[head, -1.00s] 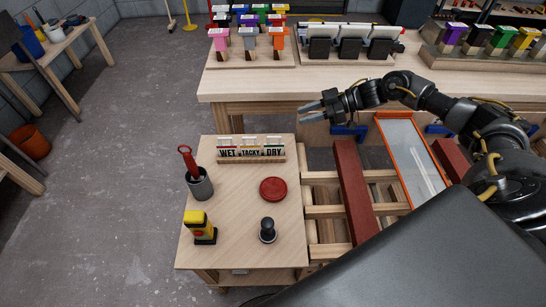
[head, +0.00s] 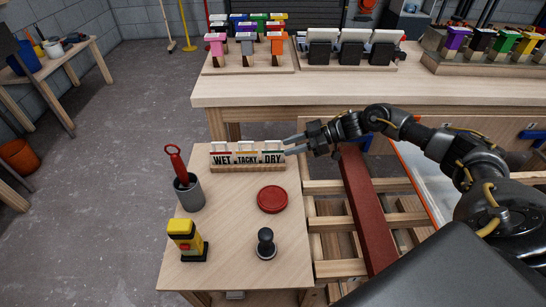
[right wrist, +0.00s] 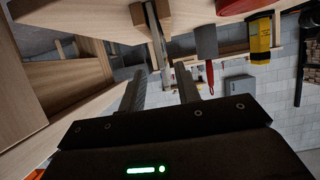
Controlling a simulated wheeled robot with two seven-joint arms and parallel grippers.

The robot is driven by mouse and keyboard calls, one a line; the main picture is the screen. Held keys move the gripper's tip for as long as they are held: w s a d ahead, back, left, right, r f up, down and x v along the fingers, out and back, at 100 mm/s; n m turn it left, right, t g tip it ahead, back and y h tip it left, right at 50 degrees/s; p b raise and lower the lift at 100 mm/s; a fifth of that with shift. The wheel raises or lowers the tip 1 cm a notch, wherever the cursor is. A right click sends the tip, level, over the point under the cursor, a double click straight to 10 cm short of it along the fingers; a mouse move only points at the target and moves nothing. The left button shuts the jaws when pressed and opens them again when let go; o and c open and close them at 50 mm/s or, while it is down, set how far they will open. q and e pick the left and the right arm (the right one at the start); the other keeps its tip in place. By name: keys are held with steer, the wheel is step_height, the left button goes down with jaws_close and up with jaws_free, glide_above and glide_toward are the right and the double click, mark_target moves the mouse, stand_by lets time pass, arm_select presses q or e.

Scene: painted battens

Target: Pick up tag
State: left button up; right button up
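Three tags marked WET (head: 222,159), TACKY (head: 246,159) and DRY (head: 272,158) stand upright in a row in a wooden holder (head: 248,169) on the small side table. My right gripper (head: 288,146) points left at the right end of this row, close to the DRY tag. Its two fingers are apart. In the right wrist view the fingers (right wrist: 160,82) are open with nothing clearly between them, and the tags show edge-on (right wrist: 158,40) just beyond the fingertips. I cannot tell whether a finger touches the DRY tag. My left gripper is out of view.
The side table (head: 225,225) also bears a grey cup with a red-handled tool (head: 188,193), a red disc (head: 272,199), a yellow-and-black item (head: 186,240) and a black knob (head: 266,243). A red batten (head: 366,210) lies on the rack to the right. The workbench (head: 300,90) stands behind.

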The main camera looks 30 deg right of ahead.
mark_target(273, 152)
steer(key=shift+x, duration=3.3)
steer(key=shift+s+r, duration=0.1)
steer(key=shift+s, duration=0.05)
jaws_close()
